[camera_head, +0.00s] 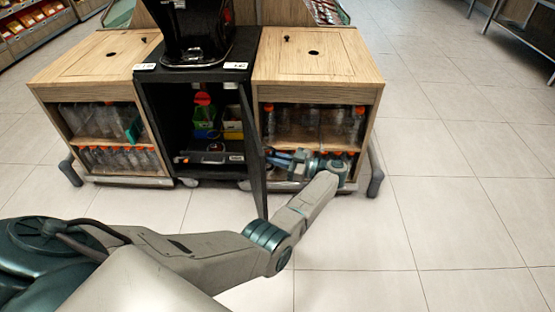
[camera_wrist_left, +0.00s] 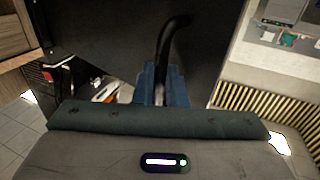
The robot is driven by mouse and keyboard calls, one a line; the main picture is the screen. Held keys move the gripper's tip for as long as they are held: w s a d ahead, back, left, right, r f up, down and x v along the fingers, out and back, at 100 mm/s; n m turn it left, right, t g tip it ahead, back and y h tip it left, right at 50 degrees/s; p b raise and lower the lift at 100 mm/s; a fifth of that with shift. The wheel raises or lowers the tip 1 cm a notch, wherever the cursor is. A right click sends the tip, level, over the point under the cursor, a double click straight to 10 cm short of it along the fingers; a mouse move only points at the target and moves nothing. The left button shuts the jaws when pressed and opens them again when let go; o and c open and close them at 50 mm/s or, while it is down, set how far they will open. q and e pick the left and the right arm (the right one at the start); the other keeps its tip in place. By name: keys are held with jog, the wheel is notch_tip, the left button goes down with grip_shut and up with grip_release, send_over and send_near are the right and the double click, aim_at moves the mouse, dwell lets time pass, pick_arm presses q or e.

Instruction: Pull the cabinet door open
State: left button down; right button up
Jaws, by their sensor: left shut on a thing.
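The black cabinet (camera_head: 188,115) stands in the middle, and its door (camera_head: 257,170) is swung wide open. The door shows nearly edge-on at the cabinet's right side, jutting toward me. In the left wrist view the door's dark panel (camera_wrist_left: 110,38) fills the upper middle, with a curved black handle (camera_wrist_left: 172,42) on it. My left gripper (camera_head: 281,160) is on the right of the door. Its blue fingers (camera_wrist_left: 161,84) are shut on the handle's lower end in the left wrist view. My right gripper is out of view.
Wooden cabinets with bottles stand at the left (camera_head: 98,62) and right (camera_head: 315,58). A black machine (camera_head: 197,30) sits on the black cabinet. Green and yellow items (camera_head: 206,118) lie inside it. The tiled floor (camera_head: 455,215) is clear at right.

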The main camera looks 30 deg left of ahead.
pick_arm(q)
jog(key=shift+w+a+r, duration=0.25)
jog(key=shift+a+r, duration=0.15)
jog(key=c, duration=1.6)
grip_release()
jog(key=shift+a+f, duration=0.1)
jog(key=shift+o, duration=0.6)
jog(key=shift+a+f, duration=0.15)
jog(key=shift+f, duration=0.2)
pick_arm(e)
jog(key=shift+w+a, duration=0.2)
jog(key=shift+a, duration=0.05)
pick_arm(q)
jog(key=shift+d, duration=0.2)
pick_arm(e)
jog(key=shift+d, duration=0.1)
